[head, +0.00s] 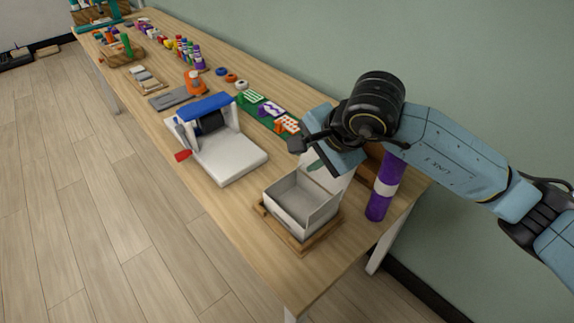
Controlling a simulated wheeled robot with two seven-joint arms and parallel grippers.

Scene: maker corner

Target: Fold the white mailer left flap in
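The white mailer (300,222) stands as an open box near the front end of the bench, with its empty inside showing. A white panel, seemingly its lid, stands up at its back right, partly hidden by my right gripper. I cannot clearly make out the left flap. My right gripper (312,152) is over the back of the mailer, reaching in from the right. One dark finger shows, pointing left. The other finger is not clear, so I cannot tell whether it is open or touching the mailer. My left gripper is not in view.
The mailer sits on a wooden tray (299,246). A purple tube with a white band (378,205) stands right of it. A white and blue machine with a red handle (228,160) is to the left. Green cards (268,110) and small items line the bench behind.

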